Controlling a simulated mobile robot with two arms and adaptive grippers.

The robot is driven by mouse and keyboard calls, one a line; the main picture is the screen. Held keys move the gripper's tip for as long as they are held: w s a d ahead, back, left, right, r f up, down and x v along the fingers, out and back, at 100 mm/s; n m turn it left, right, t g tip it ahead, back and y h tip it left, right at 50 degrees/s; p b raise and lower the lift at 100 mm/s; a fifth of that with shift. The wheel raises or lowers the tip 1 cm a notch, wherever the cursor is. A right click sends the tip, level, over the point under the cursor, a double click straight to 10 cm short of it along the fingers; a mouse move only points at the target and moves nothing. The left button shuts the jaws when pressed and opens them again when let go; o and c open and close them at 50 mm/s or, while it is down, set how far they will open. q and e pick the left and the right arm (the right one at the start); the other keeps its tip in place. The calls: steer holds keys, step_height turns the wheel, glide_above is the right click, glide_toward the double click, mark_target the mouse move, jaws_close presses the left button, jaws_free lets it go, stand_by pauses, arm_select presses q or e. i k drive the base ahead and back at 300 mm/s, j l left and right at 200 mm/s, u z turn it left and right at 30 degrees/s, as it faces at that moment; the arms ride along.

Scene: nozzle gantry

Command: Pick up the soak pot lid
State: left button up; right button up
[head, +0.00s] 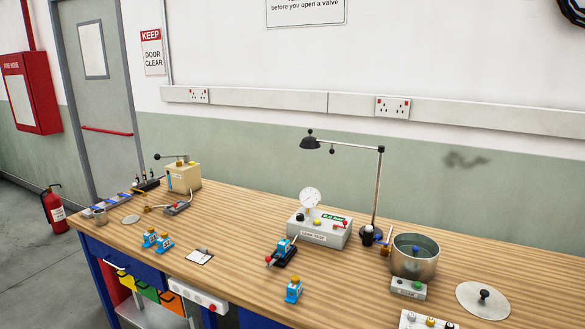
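The soak pot lid (470,302) is a flat, round, light grey disc with a black knob in its middle. It lies on the wooden bench top at the lower right of the head view. The soak pot (414,266) is a metal pot standing open just left of the lid, with liquid and a blue item visible inside. The lid and pot are apart. Neither of my grippers is in view.
A control box (408,289) sits before the pot, and a tray of knobs (428,321) lies near the front edge. A lamp (377,190) and a leak test box (318,233) stand left of the pot. Blue-and-yellow parts (293,290) stand further left. Bench behind the lid is clear.

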mark_target(481, 300)
steer(key=z, duration=1.25)
